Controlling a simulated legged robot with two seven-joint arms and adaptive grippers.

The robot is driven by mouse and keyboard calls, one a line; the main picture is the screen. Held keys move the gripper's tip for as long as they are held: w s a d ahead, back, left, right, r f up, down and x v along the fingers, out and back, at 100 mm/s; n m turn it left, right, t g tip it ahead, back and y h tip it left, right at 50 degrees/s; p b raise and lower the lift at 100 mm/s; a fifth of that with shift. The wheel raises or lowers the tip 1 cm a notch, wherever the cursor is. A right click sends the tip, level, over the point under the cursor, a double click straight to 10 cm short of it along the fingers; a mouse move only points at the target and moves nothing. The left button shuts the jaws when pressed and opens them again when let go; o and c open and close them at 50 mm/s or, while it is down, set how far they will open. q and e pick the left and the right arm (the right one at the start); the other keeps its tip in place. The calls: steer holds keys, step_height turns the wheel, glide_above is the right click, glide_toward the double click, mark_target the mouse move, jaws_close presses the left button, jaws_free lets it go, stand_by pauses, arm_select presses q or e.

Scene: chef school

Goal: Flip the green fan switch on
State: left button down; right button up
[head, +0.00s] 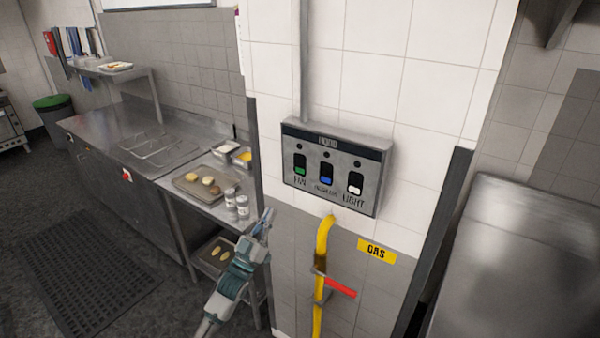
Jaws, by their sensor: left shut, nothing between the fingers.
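A grey switch box (335,170) is fixed to the white tiled wall, with three switches in a row. The green fan switch (299,164) is the leftmost, above the label FAN. A blue switch (326,174) is in the middle and a white switch (355,183) labelled LIGHT is on the right. My left gripper (266,216) is below and left of the box, apart from it, pointing up. Its fingers are shut with nothing between them. My right gripper is not in view.
A yellow gas pipe (323,240) with a red lever (341,287) runs down the wall below the box. A yellow GAS sign (376,251) is beside it. A steel counter (120,130) with a tray (186,186) and shakers (242,206) stands left. The wall before the box is clear.

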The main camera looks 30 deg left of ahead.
arm_select(q)
steer(key=shift+s+r, duration=0.1)
steer(key=shift+s, duration=0.15)
steer(key=shift+w+a, duration=0.1)
